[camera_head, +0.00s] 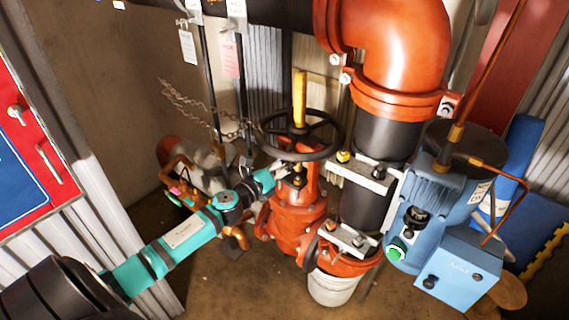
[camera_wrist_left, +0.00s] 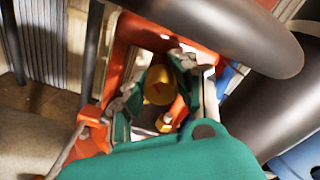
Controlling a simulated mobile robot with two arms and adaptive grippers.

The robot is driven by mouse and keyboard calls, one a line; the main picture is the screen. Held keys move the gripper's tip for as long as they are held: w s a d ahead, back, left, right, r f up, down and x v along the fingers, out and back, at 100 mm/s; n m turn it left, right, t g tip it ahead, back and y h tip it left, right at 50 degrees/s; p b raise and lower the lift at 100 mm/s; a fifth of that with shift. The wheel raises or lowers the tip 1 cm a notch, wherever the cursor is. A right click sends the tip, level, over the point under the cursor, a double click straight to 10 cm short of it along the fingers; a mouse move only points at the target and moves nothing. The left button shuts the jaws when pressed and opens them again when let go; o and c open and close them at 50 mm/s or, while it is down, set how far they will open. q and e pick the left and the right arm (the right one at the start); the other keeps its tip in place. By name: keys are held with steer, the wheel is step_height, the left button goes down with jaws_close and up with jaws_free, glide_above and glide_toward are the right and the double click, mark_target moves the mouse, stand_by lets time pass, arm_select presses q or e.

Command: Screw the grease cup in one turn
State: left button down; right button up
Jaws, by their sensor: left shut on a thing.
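My left arm comes in from the left in the head view, and its gripper (camera_head: 283,172) reaches the red valve (camera_head: 298,215) just below the black handwheel (camera_head: 300,140). In the left wrist view the gripper's fingers (camera_wrist_left: 157,98) close around a small brass-coloured cup (camera_wrist_left: 158,88), which looks like the grease cup. The gripper is shut on it, inside the red yoke of the valve. A second brass piece (camera_wrist_left: 165,121) shows below the cup. The fingers hide part of the cup's sides, and its thread is not visible. My right gripper is not in view.
The handwheel rim (camera_wrist_left: 240,30) passes close above the gripper in the wrist view. A yellow-topped stem rises through the wheel. Chains (camera_head: 205,112) hang to the left. A dark flanged pipe (camera_head: 372,200) and a blue pump unit (camera_head: 440,215) stand right. A white bucket (camera_head: 335,288) sits below.

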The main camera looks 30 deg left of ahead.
arm_select(q)
steer(key=m, duration=0.3)
steer(key=shift+f+m, duration=0.15)
steer(key=shift+m, duration=1.95)
steer(key=shift+d, duration=0.1)
steer(key=c, duration=1)
jaws_free()
steer(key=s+a, duration=0.1)
steer(key=s, duration=1.1)
